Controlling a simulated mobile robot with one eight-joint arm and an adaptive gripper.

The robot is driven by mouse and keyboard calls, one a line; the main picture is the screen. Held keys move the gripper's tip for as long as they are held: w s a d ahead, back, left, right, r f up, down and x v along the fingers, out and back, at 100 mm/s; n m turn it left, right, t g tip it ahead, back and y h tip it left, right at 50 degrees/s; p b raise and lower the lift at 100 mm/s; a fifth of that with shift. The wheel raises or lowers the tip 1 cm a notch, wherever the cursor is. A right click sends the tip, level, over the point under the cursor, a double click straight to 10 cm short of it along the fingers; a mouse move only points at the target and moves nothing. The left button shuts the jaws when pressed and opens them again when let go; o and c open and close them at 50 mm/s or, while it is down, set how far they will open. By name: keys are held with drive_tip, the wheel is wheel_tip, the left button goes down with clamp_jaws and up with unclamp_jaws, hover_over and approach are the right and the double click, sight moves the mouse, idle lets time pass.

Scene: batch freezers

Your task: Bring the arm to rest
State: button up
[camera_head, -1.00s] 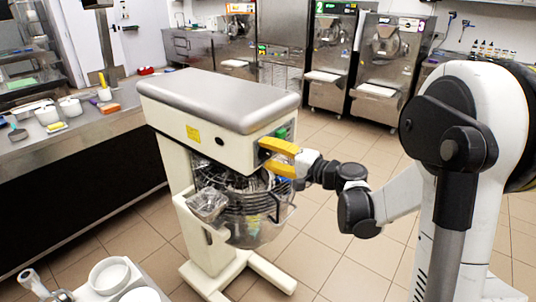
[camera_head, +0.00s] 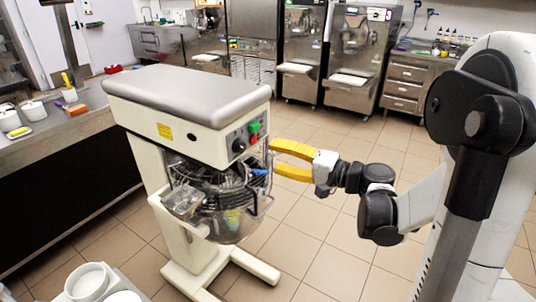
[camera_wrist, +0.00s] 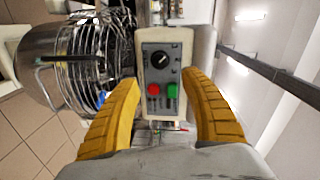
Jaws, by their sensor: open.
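My arm stands at the right in the head view, bent, with its forearm level and pointing left. My gripper (camera_head: 272,160) has yellow fingers that are parted and empty. It is just right of the big cream mixer (camera_head: 180,110), near its control panel (camera_head: 247,138). In the wrist view the yellow fingers (camera_wrist: 160,92) frame the panel (camera_wrist: 163,75), which has a black knob, a red button and a green button. A small gap shows between the fingertips and the mixer in the head view.
The mixer's bowl with wire guard (camera_head: 225,195) hangs below the panel. A steel counter (camera_head: 60,125) runs along the left. White bowls (camera_head: 88,280) stand at the bottom left. Freezers (camera_head: 352,55) line the back wall. The tiled floor (camera_head: 330,215) between is clear.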

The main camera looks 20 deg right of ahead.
idle(0.4)
drive_tip(key=s+a+f+n+g+h, duration=0.4)
drive_tip(key=s+a+g, duration=0.2)
drive_tip(key=s+a, duration=0.35)
drive_tip(key=s+d+f+n+h, duration=0.1)
drive_tip(key=s+n+h, duration=0.3)
drive_tip(key=s, duration=0.6)
drive_tip(key=shift+s+d+f+n+g+h, duration=0.3)
drive_tip(key=shift+d+n+h, duration=0.1)
drive_tip(key=shift+d+h, duration=0.5)
drive_tip(key=shift+a, duration=0.1)
